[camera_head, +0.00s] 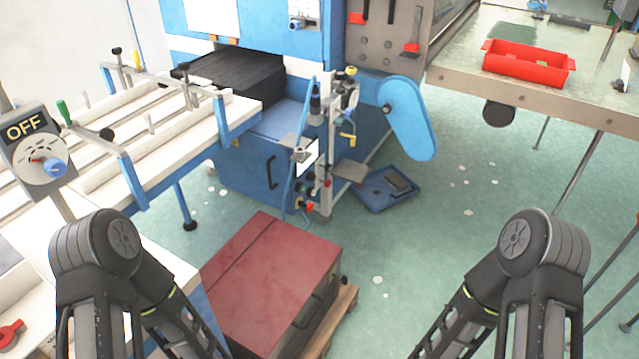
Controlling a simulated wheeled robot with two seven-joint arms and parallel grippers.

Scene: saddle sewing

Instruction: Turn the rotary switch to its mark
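The rotary switch is a grey box (12,150) on a post at the far left, with a dark sign reading OFF (27,126) at its top. Below the sign is a round pale dial with a blue knob (54,168) at its lower right. A small red mark (36,160) shows left of the knob on the dial. The fine scale is too small to read. My two arms come in at the bottom left and bottom right, bent downward. Both grippers are below the picture edge and out of view. Nothing of mine visibly touches the knob.
White rails (150,125) on a blue frame run beside the switch. A blue machine (250,160) stands behind. A red-topped box (270,280) is on the floor between my arms. A table with a red tray (525,68) is at upper right. The floor at centre right is mostly clear.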

